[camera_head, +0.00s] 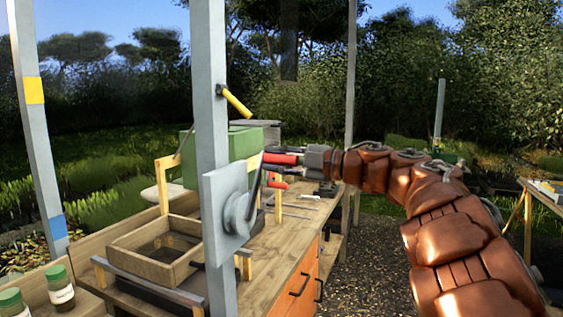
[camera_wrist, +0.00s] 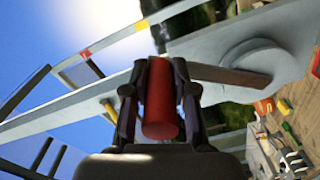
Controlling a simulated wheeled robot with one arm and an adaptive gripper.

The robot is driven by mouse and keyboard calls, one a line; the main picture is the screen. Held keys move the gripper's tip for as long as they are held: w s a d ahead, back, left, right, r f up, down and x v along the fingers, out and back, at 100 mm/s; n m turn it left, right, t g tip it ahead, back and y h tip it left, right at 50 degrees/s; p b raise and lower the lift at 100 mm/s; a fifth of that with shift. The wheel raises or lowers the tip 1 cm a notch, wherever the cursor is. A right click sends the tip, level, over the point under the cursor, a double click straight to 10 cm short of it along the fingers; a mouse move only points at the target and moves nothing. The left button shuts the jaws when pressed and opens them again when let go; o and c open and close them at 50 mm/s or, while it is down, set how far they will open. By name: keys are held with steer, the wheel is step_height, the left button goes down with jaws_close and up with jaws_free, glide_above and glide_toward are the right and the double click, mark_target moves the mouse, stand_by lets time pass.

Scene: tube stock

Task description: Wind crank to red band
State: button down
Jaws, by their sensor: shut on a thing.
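The crank (camera_head: 238,212) is mounted on a grey plate fixed to a grey post in the middle of the head view. Its arm slants up to the right from the round hub. My gripper (camera_head: 284,159) is shut on the red crank handle (camera_wrist: 161,112), which lies between both fingers in the wrist view. The crank hub (camera_wrist: 250,60) shows at right there. The red band (camera_wrist: 85,54) is on a pale post in the wrist view, with a yellow band (camera_wrist: 142,26) further along. I cannot make out the red band in the head view.
A yellow rod (camera_head: 236,102) sticks out of the post above the crank. The left post carries a yellow band (camera_head: 34,90) and a blue band (camera_head: 57,227). A wooden bench with an open box (camera_head: 150,262), green-lidded jars (camera_head: 60,288) and a green case (camera_head: 243,143) stands behind and below.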

steer(key=shift+s+a+r, duration=0.15)
steer(key=shift+s+r, duration=0.05)
steer(key=shift+r, duration=0.1)
steer(key=c, duration=1.2)
jaws_free()
steer(key=shift+o, duration=1.4)
steer(key=shift+f, duration=0.1)
steer(key=shift+w+f, duration=0.1)
steer(key=shift+d, duration=0.6)
steer(key=v, duration=1.1)
